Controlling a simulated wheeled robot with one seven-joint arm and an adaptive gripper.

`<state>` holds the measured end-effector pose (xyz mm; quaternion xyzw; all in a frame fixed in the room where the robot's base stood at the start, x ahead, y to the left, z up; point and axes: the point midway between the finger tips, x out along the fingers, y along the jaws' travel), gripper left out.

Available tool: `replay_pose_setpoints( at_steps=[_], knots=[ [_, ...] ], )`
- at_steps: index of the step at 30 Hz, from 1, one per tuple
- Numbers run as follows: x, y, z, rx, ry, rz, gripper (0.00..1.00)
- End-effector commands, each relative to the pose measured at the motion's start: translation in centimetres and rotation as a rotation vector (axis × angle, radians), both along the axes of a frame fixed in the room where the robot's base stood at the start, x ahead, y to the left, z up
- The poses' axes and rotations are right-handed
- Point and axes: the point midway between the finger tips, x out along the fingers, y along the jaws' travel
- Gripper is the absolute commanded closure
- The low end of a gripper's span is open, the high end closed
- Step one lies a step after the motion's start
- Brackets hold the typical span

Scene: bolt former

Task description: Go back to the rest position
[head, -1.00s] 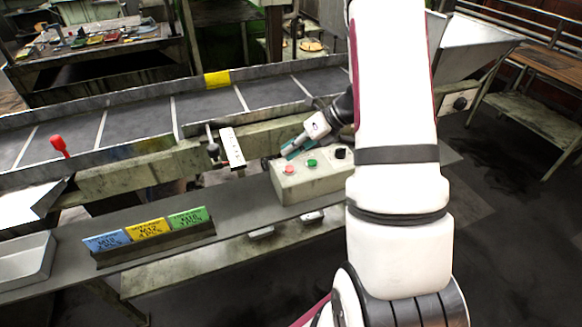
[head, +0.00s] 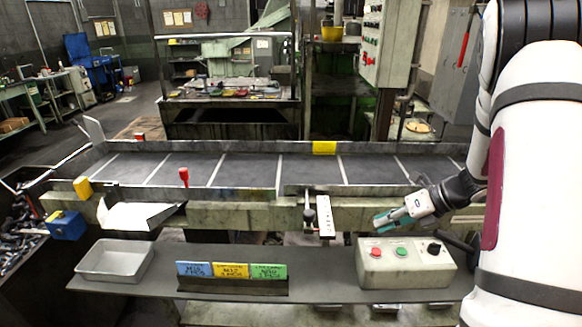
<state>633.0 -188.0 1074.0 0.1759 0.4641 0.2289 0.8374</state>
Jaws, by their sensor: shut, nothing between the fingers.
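My gripper (head: 382,224) shows in the head view at the right of the middle, at the end of my white arm. It points left and is shut with nothing in it. It is above the grey control box (head: 405,269), apart from it as far as I can see. The box has a red button (head: 377,251), a green button (head: 401,251) and a black knob (head: 434,248) on top.
A conveyor (head: 250,170) with white stripes runs behind my gripper. A lever with a white plate (head: 325,216) stands just left of it. Blue, yellow and green cards (head: 230,270) and a metal tray (head: 114,261) are on the front shelf.

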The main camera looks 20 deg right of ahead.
Motion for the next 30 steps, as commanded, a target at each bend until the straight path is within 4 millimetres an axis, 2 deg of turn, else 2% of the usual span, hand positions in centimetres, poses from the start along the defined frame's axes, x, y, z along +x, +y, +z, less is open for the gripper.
replay_pose_setpoints(
  at_steps=[5, 11, 15, 21, 24, 30],
  knots=[
    [-0.2, 1.7, 1.9, -0.051, -0.046, 0.098, 1.0],
    [-2.2, 7.4, 7.5, -0.251, -0.215, 0.478, 1.0],
    [-4.8, 11.4, 11.1, -0.42, -0.354, 0.793, 1.0],
    [-9.3, 15.6, 15.0, -0.668, -0.552, 1.241, 1.0],
    [-11.6, 17.1, 16.5, -0.796, -0.646, 1.467, 1.0],
    [-16.2, 18.8, 18.9, -1.067, -0.809, 1.919, 1.0]
  ],
)
